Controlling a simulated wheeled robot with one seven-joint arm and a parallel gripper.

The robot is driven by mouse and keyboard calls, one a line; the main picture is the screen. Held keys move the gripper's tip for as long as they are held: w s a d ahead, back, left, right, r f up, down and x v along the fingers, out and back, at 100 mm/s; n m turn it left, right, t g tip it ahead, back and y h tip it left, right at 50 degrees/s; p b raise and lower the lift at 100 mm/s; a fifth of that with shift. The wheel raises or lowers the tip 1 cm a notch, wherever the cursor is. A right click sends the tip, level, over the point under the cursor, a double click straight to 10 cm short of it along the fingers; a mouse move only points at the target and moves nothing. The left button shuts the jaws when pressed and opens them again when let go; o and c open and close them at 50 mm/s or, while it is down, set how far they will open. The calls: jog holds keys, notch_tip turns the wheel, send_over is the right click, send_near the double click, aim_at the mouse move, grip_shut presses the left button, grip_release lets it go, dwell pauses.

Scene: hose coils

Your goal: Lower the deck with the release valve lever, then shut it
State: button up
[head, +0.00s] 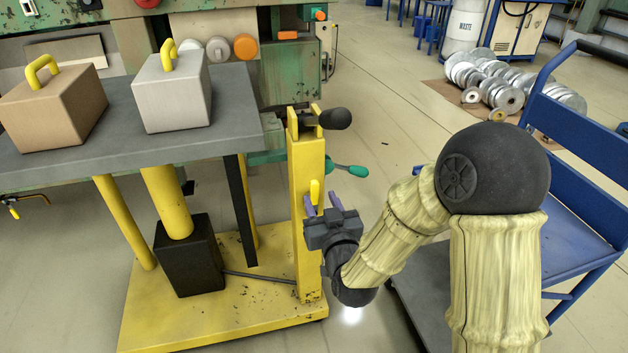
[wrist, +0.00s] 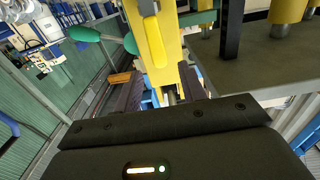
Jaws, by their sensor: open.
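The grey deck (head: 110,118) of the yellow lift stands raised at left, with a brown weight (head: 52,112) and a pale grey weight (head: 172,98) on it. A short yellow lever (head: 315,191) hangs on the front of the yellow post (head: 308,245); it looks like the release valve lever. In the wrist view this lever (wrist: 154,45) points down the post just beyond my fingers. My gripper (head: 322,203) is open, with purple fingers spread just below and around the lever's lower end. I cannot tell whether they touch it. In the wrist view my gripper (wrist: 160,88) is empty.
A green-handled lever (head: 350,170) sticks out right of the post, and a black-knobbed handle (head: 334,119) sits at its top. A blue cart (head: 575,205) stands at right, close to my arm. A green machine (head: 290,75) stands behind the lift.

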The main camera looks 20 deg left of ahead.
aim_at(315, 188)
jog(key=x, duration=0.6)
jog(key=shift+w+a+b, duration=0.1)
jog(key=shift+a+b, duration=0.05)
jog(key=shift+b, duration=0.25)
grip_shut()
